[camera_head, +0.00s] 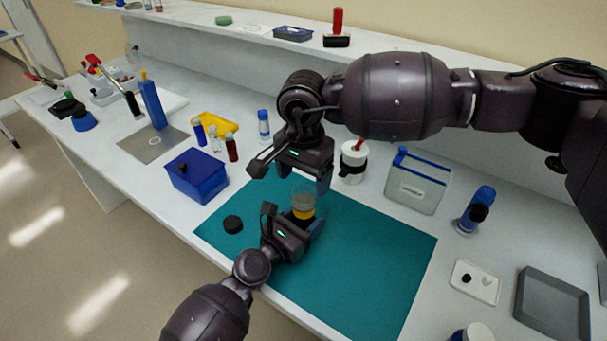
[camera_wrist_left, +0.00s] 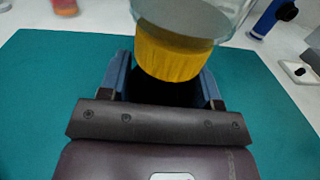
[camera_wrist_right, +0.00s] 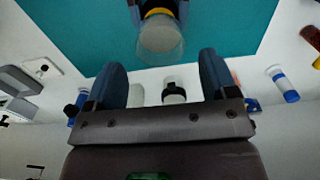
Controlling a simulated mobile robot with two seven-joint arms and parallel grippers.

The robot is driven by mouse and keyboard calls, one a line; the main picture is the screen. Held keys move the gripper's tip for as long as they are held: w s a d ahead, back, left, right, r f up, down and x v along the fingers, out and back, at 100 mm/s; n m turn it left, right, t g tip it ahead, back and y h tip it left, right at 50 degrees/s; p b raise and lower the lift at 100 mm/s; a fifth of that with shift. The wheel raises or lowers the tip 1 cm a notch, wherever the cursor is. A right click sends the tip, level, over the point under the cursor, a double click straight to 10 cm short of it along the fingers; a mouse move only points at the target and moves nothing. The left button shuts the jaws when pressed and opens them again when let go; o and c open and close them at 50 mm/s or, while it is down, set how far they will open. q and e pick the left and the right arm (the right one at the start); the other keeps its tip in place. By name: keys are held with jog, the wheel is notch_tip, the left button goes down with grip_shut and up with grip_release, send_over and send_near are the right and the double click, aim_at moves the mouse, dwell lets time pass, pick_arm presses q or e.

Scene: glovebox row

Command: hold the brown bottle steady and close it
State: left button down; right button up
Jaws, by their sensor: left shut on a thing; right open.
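My left gripper (camera_head: 293,218) is shut on a clear glass jar (camera_head: 304,195) with a yellow lower part, held upright over the teal mat (camera_head: 350,265). In the left wrist view the jar (camera_wrist_left: 180,45) stands between the fingers, its top cut off by the frame. It looks clear, not brown; no cap shows on it. My right gripper (camera_head: 290,178) is open and empty, above and a little behind the jar. In the right wrist view the jar (camera_wrist_right: 161,36) lies beyond the open fingers.
A small red-brown bottle (camera_head: 232,149) stands by a yellow rack (camera_head: 215,125). A blue box (camera_head: 198,175) is left of the mat. A white jar with a black band (camera_head: 353,162) and a grey caddy (camera_head: 417,182) stand behind it. The mat's right part is clear.

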jog(key=shift+f, duration=0.1)
dwell(0.3)
jog(key=shift+f, duration=3.9)
jog(key=shift+c, duration=0.2)
jog(key=c, duration=1)
jog(key=shift+o, duration=0.2)
jog(key=o, duration=1.1)
notch_tip(320, 180, up, 12)
jog(key=shift+r, duration=0.1)
